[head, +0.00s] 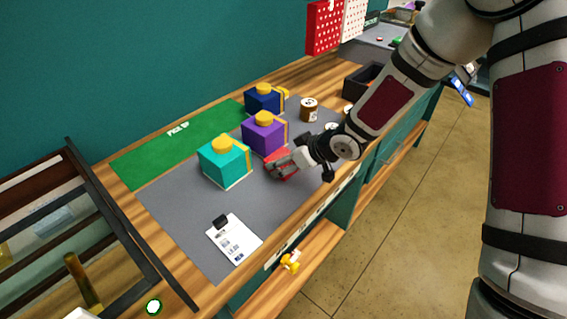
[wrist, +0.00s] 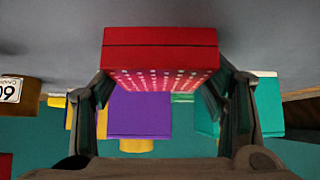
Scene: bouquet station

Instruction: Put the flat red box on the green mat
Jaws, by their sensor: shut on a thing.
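The flat red box (head: 284,174) is at my gripper (head: 277,165), low over the grey work surface, in front of the purple box. In the wrist view the red box (wrist: 160,48) sits between my two fingers (wrist: 166,88), which are shut on it; its lower face shows rows of pale dots. I cannot tell whether it touches the surface. The green mat (head: 148,163), marked "PICK UP", lies along the wall behind the gift boxes. My gripper partly hides the red box in the head view.
Teal (head: 225,166), purple (head: 264,137) and blue (head: 262,101) boxes with yellow bows stand between my gripper and the green mat. A brown jar (head: 309,109) stands to the right. A clipboard (head: 234,240) lies at the front left. Most of the mat is bare.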

